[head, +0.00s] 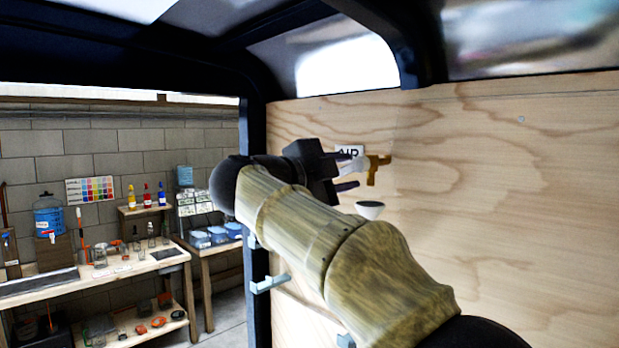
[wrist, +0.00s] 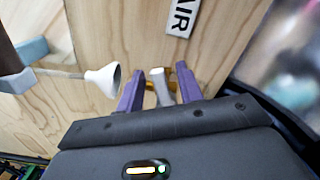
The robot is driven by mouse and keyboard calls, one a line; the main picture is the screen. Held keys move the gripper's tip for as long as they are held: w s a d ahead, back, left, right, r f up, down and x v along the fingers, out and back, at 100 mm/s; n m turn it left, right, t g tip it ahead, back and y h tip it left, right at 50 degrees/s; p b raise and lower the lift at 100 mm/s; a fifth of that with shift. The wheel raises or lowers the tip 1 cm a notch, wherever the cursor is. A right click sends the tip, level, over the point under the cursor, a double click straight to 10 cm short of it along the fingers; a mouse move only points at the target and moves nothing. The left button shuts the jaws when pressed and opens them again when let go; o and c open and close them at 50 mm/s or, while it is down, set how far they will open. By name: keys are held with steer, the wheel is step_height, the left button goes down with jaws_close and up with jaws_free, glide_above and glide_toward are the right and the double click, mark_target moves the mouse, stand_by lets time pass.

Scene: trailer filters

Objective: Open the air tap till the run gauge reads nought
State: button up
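The air tap (head: 374,168) is a brass fitting on the plywood wall with a pale grey lever (head: 355,163). In the wrist view the lever (wrist: 160,86) stands between the two purple fingers of my gripper (wrist: 159,72), with a gap visible on each side. Brass (wrist: 150,99) shows partly behind the fingers. In the head view my gripper (head: 353,171) is open at the wall, fingers either side of the lever. The AIR label (wrist: 181,17) is above the tap, partly covered in the head view (head: 349,151). I see no run gauge.
A white cone-shaped piece (wrist: 104,80) on a thin rod sits left of my fingers, close by; it shows below the tap in the head view (head: 370,210). A dark frame post (head: 254,190) stands left of the panel. A workbench (head: 110,267) with bottles lies beyond.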

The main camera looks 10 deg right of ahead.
steer(key=b+v, duration=0.2)
steer(key=v, duration=1.5)
steer(key=shift+b, duration=0.4)
